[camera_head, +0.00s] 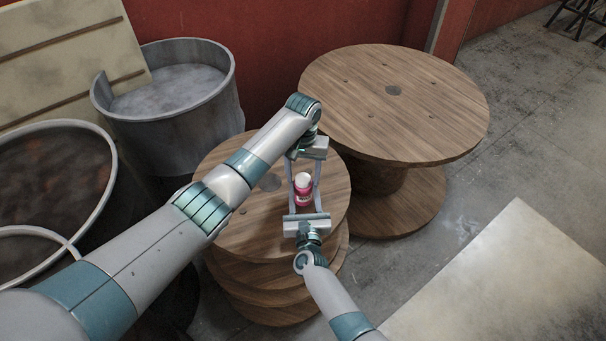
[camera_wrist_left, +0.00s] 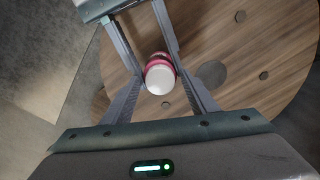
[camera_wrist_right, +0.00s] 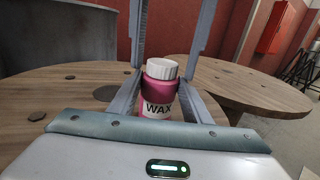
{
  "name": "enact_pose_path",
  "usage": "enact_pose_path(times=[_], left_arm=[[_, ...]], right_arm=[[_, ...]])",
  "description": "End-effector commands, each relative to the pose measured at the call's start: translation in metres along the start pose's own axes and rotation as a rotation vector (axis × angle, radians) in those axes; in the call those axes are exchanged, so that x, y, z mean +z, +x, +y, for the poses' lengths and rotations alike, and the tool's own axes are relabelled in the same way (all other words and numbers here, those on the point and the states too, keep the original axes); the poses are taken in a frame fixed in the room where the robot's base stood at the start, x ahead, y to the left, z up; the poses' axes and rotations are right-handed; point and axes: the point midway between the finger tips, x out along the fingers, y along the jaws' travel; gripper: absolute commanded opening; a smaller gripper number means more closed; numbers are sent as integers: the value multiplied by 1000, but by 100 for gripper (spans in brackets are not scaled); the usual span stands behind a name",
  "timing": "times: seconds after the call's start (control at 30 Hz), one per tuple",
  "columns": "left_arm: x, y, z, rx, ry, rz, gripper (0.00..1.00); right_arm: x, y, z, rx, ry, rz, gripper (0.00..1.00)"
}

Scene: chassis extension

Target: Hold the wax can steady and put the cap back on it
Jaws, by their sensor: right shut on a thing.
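The wax can (camera_head: 303,198), pink with a white "WAX" label, stands upright on the near wooden spool. It also shows in the right wrist view (camera_wrist_right: 157,92). The white cap (camera_wrist_right: 162,68) sits on top of the can; I cannot tell how tightly. In the left wrist view the cap (camera_wrist_left: 160,78) is seen from above. My right gripper (camera_head: 304,199) comes from the near side and is shut on the can body. My left gripper (camera_head: 303,170) hangs above, with its fingers on both sides of the cap and apart from it, open.
The near spool top (camera_head: 235,225) is otherwise clear. A larger wooden spool (camera_head: 420,110) stands behind right. A grey tub (camera_head: 190,120) and another round barrel (camera_head: 105,190) stand at left. A pale flat panel (camera_head: 510,280) lies at front right.

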Motion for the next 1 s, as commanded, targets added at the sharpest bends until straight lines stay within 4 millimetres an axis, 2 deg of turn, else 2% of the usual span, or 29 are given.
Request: enact_pose_path(times=[0.27, 0.7, 0.97, 1.0], left_arm=[[0, -3, 0, 0, 0, 1, 53], [0, -43, 0, 0, 1, 1, 53], [0, -45, 0, 0, 0, 0, 53], [0, -45, 0, 0, 0, 0, 51]], right_arm=[[0, 0, 0, 0, 0, 0, 0], [0, 0, 0, 0, 0, 0, 0], [0, 0, 0, 0, 0, 0, 0], [0, 0, 0, 0, 0, 0, 0]])
